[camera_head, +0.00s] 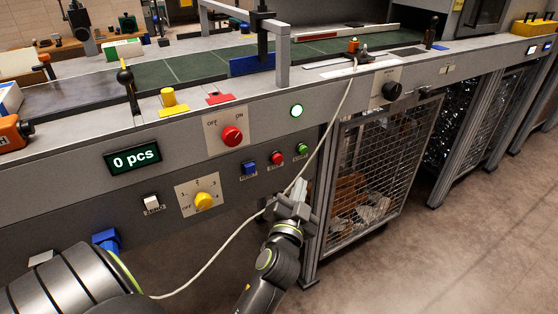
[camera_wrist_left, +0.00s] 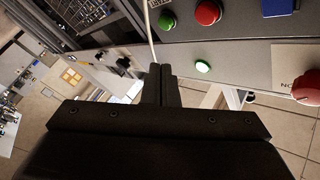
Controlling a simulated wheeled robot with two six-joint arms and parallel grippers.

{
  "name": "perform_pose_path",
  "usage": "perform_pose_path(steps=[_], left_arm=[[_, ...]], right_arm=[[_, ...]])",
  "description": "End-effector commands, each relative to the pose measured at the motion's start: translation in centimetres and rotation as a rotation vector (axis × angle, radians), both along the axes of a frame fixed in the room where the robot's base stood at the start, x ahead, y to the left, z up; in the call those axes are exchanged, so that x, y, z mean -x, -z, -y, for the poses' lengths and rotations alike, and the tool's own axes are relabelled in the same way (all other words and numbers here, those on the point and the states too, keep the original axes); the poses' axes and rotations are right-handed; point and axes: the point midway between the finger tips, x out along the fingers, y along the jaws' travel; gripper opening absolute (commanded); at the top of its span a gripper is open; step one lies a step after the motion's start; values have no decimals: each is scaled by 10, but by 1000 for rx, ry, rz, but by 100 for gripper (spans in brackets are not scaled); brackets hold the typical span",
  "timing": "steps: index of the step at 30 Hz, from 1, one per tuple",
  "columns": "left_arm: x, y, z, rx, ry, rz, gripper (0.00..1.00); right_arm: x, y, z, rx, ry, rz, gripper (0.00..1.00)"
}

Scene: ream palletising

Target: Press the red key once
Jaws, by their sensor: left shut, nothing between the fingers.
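The red key (camera_head: 275,158) is a small round push button on the front panel, between a blue key (camera_head: 249,167) and a green key (camera_head: 302,149). In the left wrist view the red key (camera_wrist_left: 207,13) shows at the top edge, with the green key (camera_wrist_left: 165,22) to its left. My left gripper (camera_head: 300,188) is shut and empty. In the head view its fingertips lie below and right of the red key, below the green key. Its closed fingers (camera_wrist_left: 160,72) also show in the wrist view, apart from the keys. My right gripper is not in view.
A red rotary knob (camera_head: 231,136), a lit green lamp (camera_head: 296,111) and a yellow selector (camera_head: 204,200) are on the panel. A display (camera_head: 134,158) reads "0 pcs". A pale cable (camera_head: 318,140) hangs across the front. A wire cage (camera_head: 372,170) stands right of my gripper.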

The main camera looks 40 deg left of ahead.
Motion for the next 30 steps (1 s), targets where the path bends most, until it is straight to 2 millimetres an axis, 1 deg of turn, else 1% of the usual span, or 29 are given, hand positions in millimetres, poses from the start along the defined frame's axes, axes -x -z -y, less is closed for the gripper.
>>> perform_pose_path(steps=[9,15,21,30], left_arm=[[-16,-1,-39,-6,0,1,0],[-24,0,-57,-3,-1,0,0],[-27,-1,-65,-1,-2,1,0],[-27,-1,-66,0,-1,0,0]], right_arm=[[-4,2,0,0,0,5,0],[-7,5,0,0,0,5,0],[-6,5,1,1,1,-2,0],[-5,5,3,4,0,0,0]])
